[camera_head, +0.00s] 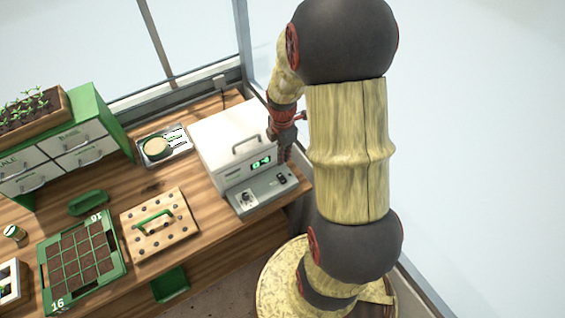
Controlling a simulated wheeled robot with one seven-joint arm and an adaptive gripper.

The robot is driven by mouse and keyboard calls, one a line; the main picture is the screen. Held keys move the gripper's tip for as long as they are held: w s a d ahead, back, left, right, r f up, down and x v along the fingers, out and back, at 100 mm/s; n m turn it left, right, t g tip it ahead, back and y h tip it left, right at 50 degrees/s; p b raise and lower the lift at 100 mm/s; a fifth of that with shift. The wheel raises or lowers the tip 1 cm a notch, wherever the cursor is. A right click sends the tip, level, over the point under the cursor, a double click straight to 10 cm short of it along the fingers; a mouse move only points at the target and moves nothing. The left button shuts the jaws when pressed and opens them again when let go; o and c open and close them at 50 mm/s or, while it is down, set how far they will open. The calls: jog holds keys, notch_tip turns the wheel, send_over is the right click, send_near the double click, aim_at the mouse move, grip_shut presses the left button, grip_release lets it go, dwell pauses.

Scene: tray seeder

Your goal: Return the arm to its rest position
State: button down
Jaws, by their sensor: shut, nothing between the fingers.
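My arm rises in the right half of the view, with large dark joints and a pale wood-like link. My gripper (286,155) points down at the right side of the white machine, behind my arm's upper link as seen from here. It is shut and holds nothing. Whether its fingertips touch the machine or the bench cannot be told from this angle. The white machine (228,138) has a grey handle on its lid and a lit green display on its front panel.
On the wooden bench (190,188) lie a green seed tray (122,262) with soil cells, a wooden plate (183,240) with a green handle, and a metal tray (185,149). A green drawer cabinet (95,105) stands left. A window frame (243,50) rises behind.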

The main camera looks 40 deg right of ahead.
jog(key=shift+r, duration=0.2)
dwell(0.6)
jog(key=s+a+r+m+t+b, duration=0.2)
jog(key=s+a+r+m+b, duration=0.1)
jog(key=a+r+m, duration=0.2)
jog(key=s+a+r+m+t+b, duration=0.1)
jog(key=s+a+r+m+b, duration=0.2)
jog(key=a, duration=0.7)
jog(key=s+a+r+m+t+b, duration=0.2)
jog(key=s+a+r+m+b, duration=0.1)
jog(key=a+r+m+b, duration=0.2)
jog(key=a+r+m, duration=0.2)
jog(key=a, duration=0.1)
jog(key=shift+t, duration=0.3)
